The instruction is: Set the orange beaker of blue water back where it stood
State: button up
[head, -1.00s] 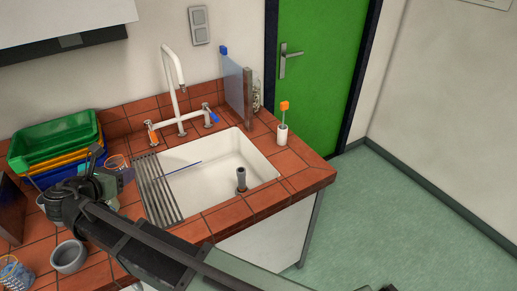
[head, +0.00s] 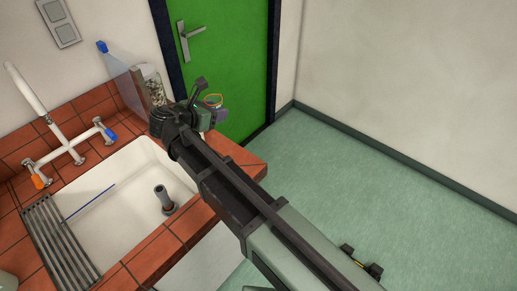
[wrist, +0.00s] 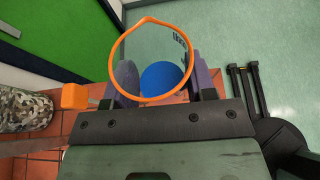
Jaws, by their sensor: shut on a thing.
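The orange-rimmed glass beaker (wrist: 118,52) is between my fingers in the wrist view, with blue water (wrist: 166,80) inside. In the head view my gripper (head: 211,114) is at the far right part of the tiled bench, near the green door. The beaker looks held clear of the tiles, but its base is hidden and the height is hard to tell.
The sink (head: 140,205) is left of my arm. Floor lies beyond the bench edge.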

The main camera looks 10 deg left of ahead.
aim_at(223, 155)
jog(key=shift+w+d, duration=0.2)
jog(key=shift+d, duration=0.1)
jog(key=shift+s+a, duration=0.15)
notch_tip(223, 155, down, 20)
jog(key=b, duration=2)
jog(key=shift+r, duration=0.2)
jog(key=shift+f, duration=0.2)
jog(key=o, duration=1.1)
jog(key=p+v, duration=0.4)
jog(key=v, duration=0.5)
jog(key=shift+s+a+r, duration=0.2)
jog(key=shift+a+r, duration=0.1)
jog(key=shift+s+a, duration=0.25)
jog(key=shift+s, duration=0.15)
